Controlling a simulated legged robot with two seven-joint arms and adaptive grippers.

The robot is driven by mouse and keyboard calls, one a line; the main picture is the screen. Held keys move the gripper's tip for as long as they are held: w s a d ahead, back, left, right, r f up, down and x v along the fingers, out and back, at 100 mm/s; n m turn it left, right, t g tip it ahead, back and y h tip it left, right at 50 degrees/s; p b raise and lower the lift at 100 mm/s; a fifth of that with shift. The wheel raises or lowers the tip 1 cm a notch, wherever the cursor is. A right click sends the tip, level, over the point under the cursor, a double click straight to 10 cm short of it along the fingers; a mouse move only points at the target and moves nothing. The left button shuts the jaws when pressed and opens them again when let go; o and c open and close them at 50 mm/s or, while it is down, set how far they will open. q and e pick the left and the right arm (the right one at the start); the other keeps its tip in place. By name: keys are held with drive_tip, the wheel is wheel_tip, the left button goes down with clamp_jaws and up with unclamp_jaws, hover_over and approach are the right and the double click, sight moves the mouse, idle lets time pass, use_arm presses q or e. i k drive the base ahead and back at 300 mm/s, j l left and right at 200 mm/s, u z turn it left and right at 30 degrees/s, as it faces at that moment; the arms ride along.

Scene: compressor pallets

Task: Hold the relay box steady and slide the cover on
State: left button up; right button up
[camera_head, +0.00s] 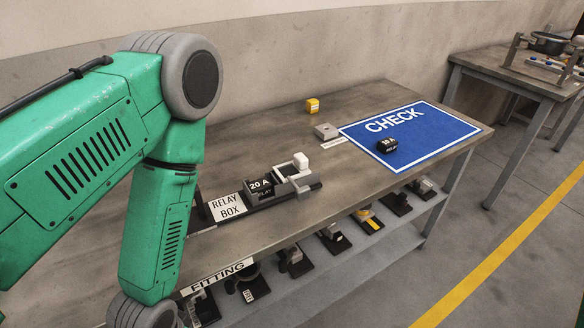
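The relay box (266,200) is a low black tray-like unit on the workbench, behind a white RELAY BOX label (227,207). A black relay marked 20 A (260,188) stands in its left part. Pale grey and white parts sit at its right end, with a white block (300,161) on top. I cannot tell which piece is the cover. A green arm, my left, comes in from the left and crosses in front of the bench's left part. It hides what lies behind it. Neither gripper shows.
A blue CHECK mat (432,128) holds another black relay (387,145). A small grey block (326,131) and yellow cube (312,105) stand left of it. Several parts sit on the lower shelf (300,283). The bench (255,135) is clear behind the box. Another table (500,72) stands right.

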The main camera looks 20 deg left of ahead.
sight(301, 162)
drive_tip(key=i+l, duration=0.25)
drive_tip(key=i+l+u, duration=0.1)
drive_tip(key=u, duration=0.25)
drive_tip(key=l+u, duration=0.4)
drive_tip(key=i+l+u, duration=0.1)
drive_tip(key=u, duration=0.8)
